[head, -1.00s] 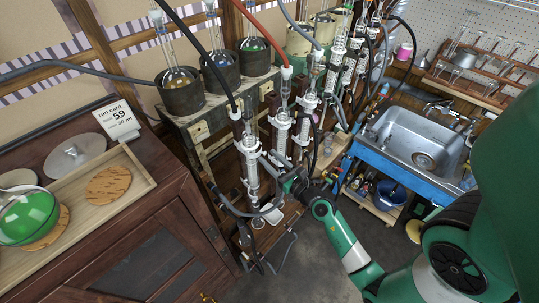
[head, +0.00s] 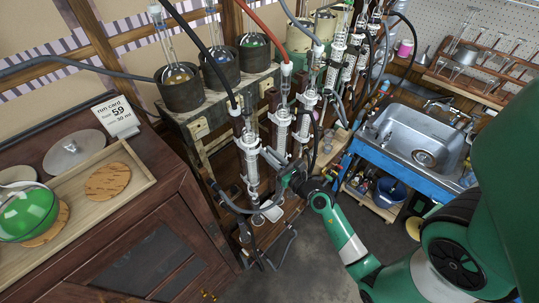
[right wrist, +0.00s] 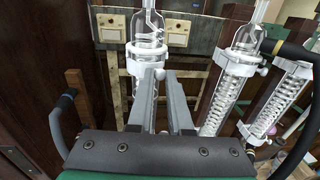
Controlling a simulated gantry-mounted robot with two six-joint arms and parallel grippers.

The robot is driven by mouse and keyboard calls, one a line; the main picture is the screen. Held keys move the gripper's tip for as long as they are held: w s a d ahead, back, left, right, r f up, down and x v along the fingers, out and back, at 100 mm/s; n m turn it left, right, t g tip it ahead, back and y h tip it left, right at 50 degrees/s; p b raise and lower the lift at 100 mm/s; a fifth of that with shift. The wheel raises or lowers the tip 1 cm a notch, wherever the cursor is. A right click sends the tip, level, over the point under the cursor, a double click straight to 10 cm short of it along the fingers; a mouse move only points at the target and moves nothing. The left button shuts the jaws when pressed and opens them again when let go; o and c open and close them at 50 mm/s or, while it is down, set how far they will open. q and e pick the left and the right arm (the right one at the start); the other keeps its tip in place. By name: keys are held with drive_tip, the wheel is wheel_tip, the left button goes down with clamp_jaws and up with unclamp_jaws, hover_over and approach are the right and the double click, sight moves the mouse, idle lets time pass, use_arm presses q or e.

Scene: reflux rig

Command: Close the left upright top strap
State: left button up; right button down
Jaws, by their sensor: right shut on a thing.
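The left upright is a glass condenser (head: 251,165) with a coil inside, held by white straps in front of the wooden rig. Its white top strap (head: 246,146) is near the upper end of the condenser; it also shows in the right wrist view (right wrist: 146,50) around the glass. My right gripper (head: 268,156) reaches in from the right at that strap's height. In the right wrist view its fingers (right wrist: 160,74) are close together at the strap's front and shut on it. The fingers hide the contact and part of the condenser. My left gripper is not in view.
More strapped condensers (head: 280,130) stand close to the right. Flasks in dark pots (head: 180,90) sit on the bench above. Hoses hang around the rig. A cabinet with a wooden tray (head: 130,150) is at left, a sink (head: 425,145) at right. Open floor lies in front.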

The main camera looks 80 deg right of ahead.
drive_tip(key=d+n+t+y+b, duration=0.1)
drive_tip(key=y, duration=0.1)
drive_tip(key=d+n+t+y+b, duration=0.1)
drive_tip(key=n+y+b, duration=0.1)
drive_tip(key=d+n+y+b, duration=0.1)
drive_tip(key=y+b, duration=0.1)
drive_tip(key=shift+w+t, duration=0.35)
drive_tip(key=shift+t, duration=0.05)
drive_tip(key=c, duration=0.8)
unclamp_jaws()
drive_tip(key=shift+c, duration=0.2)
drive_tip(key=v, duration=1.1)
drive_tip(key=shift+s, duration=0.35)
drive_tip(key=shift+d, duration=0.1)
